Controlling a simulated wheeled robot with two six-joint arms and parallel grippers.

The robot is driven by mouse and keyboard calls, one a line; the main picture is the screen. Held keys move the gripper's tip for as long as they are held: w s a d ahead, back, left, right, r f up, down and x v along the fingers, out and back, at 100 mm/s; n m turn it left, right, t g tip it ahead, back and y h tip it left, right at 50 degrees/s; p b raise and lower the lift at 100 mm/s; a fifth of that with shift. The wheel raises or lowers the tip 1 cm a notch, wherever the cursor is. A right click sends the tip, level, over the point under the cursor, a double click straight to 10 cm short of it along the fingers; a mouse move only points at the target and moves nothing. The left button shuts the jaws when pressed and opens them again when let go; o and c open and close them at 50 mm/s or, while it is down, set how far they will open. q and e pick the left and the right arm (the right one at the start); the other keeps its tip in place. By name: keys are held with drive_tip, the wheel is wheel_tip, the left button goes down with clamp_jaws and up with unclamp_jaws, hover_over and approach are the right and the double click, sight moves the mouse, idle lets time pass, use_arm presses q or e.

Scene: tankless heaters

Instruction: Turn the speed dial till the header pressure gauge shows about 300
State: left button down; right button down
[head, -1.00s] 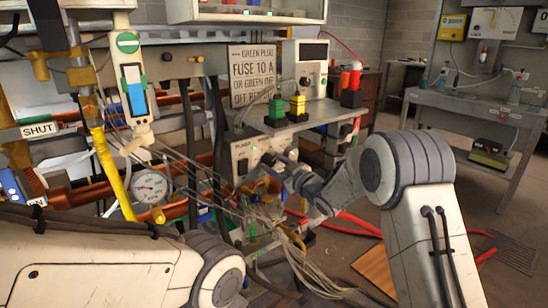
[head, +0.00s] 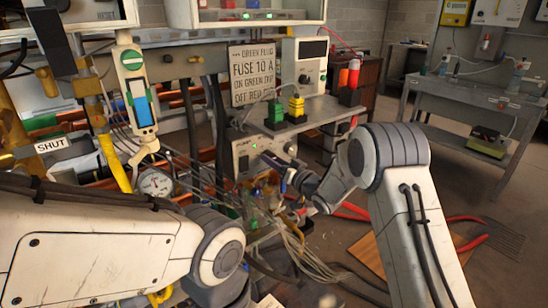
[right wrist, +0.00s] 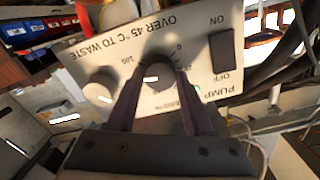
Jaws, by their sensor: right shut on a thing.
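The pump box (head: 242,152) stands under the bench shelf, with a small green light on its front. In the right wrist view its panel (right wrist: 205,85) appears upside down, with scale marks around a dark round dial (right wrist: 160,72). My right gripper (right wrist: 160,80) has one finger on each side of this dial and is shut on it. In the head view my right gripper (head: 285,172) reaches the box front and hides the dial. The round pressure gauge (head: 155,183) has a white face; its reading is too small to tell. My left gripper is out of sight.
A pale round knob (right wrist: 100,88) and a dark rocker switch (right wrist: 222,50) flank the dial. Loose cables (head: 290,235) hang below the box. Green (head: 275,114) and yellow (head: 296,106) plugs stand on the shelf. A sign (head: 252,72) is behind them.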

idle(0.4)
drive_tip(key=shift+c, duration=1.5)
unclamp_jaws()
drive_tip(key=v, duration=1)
drive_tip(key=shift+s+d, duration=0.15)
drive_tip(key=shift+s, duration=0.05)
